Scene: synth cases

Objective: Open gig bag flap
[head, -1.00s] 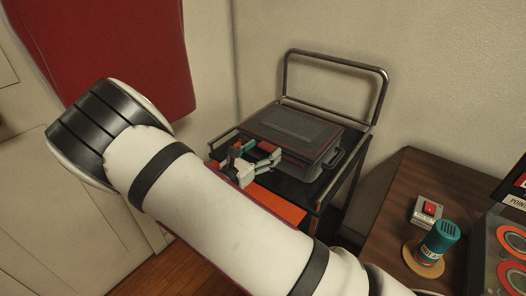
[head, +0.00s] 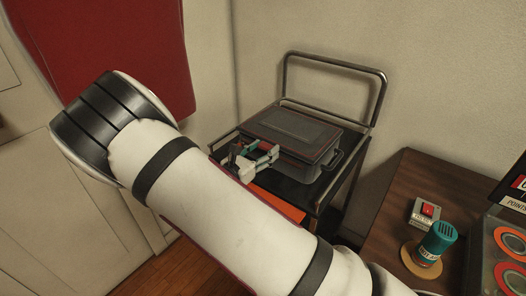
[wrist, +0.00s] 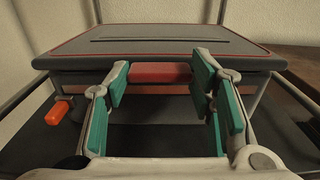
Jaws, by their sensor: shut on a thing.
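The gig bag shows as a dark grey, box-shaped case (head: 305,155) on a cart. Its flat flap (head: 295,128) has a thin red border and lies on top, looking closed; it also fills the upper wrist view (wrist: 160,45). A red tab (wrist: 160,72) sits at the middle of the flap's front edge. My gripper (head: 259,155), with teal finger pads, is at that front edge. In the wrist view the fingers (wrist: 161,80) stand at either side of the tab, shut on it. Exact pad contact is hard to see.
The cart (head: 282,187) has a tall metal handle (head: 335,64) behind the case, near the wall. An orange piece (wrist: 57,112) projects at the left in the wrist view. A wooden table (head: 395,225) at right holds a red-switch box (head: 425,212) and a teal canister (head: 438,240).

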